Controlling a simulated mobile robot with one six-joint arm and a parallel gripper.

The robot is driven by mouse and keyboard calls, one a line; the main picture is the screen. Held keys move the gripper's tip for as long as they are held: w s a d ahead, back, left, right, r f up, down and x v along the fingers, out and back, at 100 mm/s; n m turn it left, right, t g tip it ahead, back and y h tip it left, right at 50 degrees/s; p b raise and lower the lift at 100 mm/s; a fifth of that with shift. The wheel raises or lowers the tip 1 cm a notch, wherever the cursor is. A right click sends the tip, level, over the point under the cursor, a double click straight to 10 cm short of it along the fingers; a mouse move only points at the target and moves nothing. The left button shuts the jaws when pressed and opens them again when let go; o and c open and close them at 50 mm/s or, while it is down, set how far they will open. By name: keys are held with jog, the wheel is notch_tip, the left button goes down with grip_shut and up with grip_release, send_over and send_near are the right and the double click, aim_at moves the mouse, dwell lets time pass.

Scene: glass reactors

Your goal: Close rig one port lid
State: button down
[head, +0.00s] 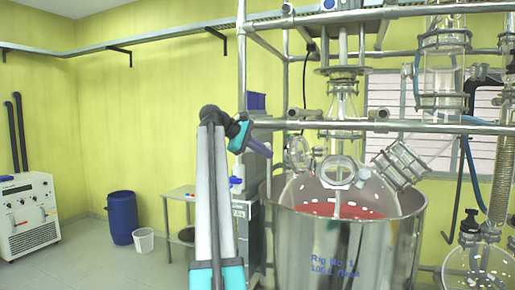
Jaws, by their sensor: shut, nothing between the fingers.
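The large metal vessel (345,240) marked "Rig No. 1" stands right of centre, with red liquid and white specks inside its glass reactor. A small round clear lid (298,152) with a metal rim stands tilted up at the reactor's upper left. It looks like the port lid, raised off its port; the port opening itself is not clear. My gripper (266,152) is small in view at the end of my arm, left of this lid and apart from it. It points right towards the reactor and is shut and empty.
A metal pipe frame (400,126) crosses in front of and above the reactor. A clamped glass flange (403,165) leans out at its right. A bench (178,193), a blue drum (122,217) and a white bin (144,240) stand left.

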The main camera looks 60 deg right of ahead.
jog(key=shift+s+d+f+p, duration=0.1)
jog(key=shift+s+d+p, duration=0.15)
jog(key=shift+s+p, duration=0.75)
jog(key=shift+s+d+f+p, duration=0.1)
jog(key=shift+s+d+p, duration=0.15)
jog(key=shift+s, duration=1.3)
